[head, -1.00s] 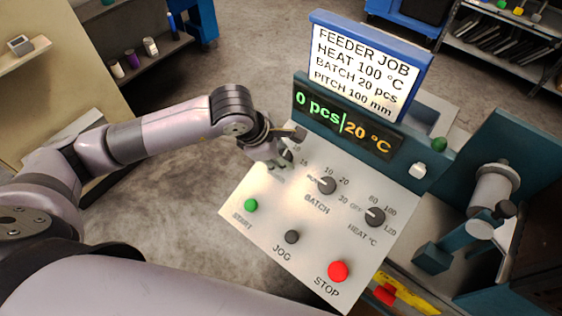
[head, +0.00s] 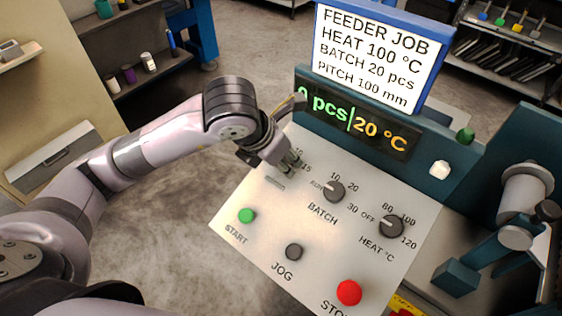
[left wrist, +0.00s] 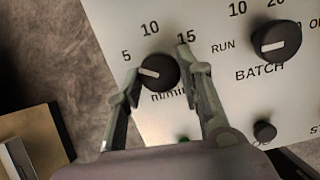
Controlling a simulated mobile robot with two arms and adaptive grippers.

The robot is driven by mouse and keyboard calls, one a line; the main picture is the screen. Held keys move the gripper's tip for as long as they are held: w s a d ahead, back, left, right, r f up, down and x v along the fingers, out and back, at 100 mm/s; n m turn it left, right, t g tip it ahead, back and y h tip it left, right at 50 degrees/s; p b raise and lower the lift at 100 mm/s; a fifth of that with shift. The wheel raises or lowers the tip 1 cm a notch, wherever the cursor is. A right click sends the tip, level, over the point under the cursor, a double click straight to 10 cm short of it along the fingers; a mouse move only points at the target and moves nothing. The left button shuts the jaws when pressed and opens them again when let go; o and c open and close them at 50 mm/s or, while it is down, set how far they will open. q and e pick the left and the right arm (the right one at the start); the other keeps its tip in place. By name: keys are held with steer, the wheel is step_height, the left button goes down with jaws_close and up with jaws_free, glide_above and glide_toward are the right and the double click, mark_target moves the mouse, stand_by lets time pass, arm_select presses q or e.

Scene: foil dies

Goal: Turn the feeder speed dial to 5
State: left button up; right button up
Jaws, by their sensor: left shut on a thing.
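The feeder speed dial (left wrist: 159,71) is a black knob on the pale panel, with 5, 10 and 15 around it and a partly covered "m/min" label below. Its white pointer line points left, toward the 5 side and slightly below the 5 label. My left gripper (left wrist: 168,76) is shut on this dial, one finger on each side. In the head view my left gripper (head: 288,163) covers the dial at the panel's upper left. My right gripper is not in view.
The panel also has a BATCH knob (head: 334,191), a HEAT knob (head: 391,226), green START (head: 247,215), dark JOG (head: 294,251) and red STOP (head: 349,292) buttons. The display (head: 352,124) reads 0 pcs and 20 °C. A job sign (head: 378,55) stands behind it.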

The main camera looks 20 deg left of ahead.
arm_select(q)
steer(key=shift+n, duration=0.5)
steer(key=o, duration=1.2)
steer(key=shift+c, duration=0.2)
steer(key=v, duration=1.2)
steer(key=shift+s, duration=0.1)
